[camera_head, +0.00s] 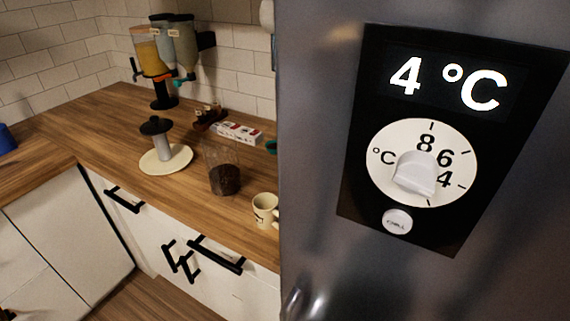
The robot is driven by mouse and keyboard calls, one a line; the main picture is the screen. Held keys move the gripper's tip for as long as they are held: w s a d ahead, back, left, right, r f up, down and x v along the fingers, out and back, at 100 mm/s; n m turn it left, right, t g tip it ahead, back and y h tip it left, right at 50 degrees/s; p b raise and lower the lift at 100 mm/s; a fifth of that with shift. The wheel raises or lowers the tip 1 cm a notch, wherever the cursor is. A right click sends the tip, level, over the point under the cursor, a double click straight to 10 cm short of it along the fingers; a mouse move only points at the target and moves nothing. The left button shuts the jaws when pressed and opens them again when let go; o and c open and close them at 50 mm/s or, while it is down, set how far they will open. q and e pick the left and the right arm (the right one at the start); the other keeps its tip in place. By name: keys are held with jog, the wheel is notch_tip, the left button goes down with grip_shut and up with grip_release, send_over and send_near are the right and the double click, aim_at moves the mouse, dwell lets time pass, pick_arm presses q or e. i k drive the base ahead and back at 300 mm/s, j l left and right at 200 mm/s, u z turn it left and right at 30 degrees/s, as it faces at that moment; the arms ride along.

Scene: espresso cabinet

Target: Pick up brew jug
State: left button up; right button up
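A clear, see-through vessel (224,180) with dark brown contents in its lower part stands upright on the wooden counter, left of the fridge. It looks like the brew jug, though its clear upper walls are faint and I cannot make out a handle. Neither of my grippers shows in the view.
The steel fridge (320,200) with its 4 °C panel (440,130) fills the right side, close to me. A cream mug (264,210) stands right of the vessel. A plate (157,168) with a black-topped white holder (156,140) stands left. Dispensers (150,55) stand behind. Black handles (218,255) stick out below.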

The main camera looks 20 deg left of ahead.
aim_at(218, 145)
jog(key=j+z, duration=0.35)
jog(key=k+j+z, duration=0.1)
jog(key=j+z, duration=0.25)
jog(key=k+j+z, duration=0.1)
jog(key=j+z, duration=0.3)
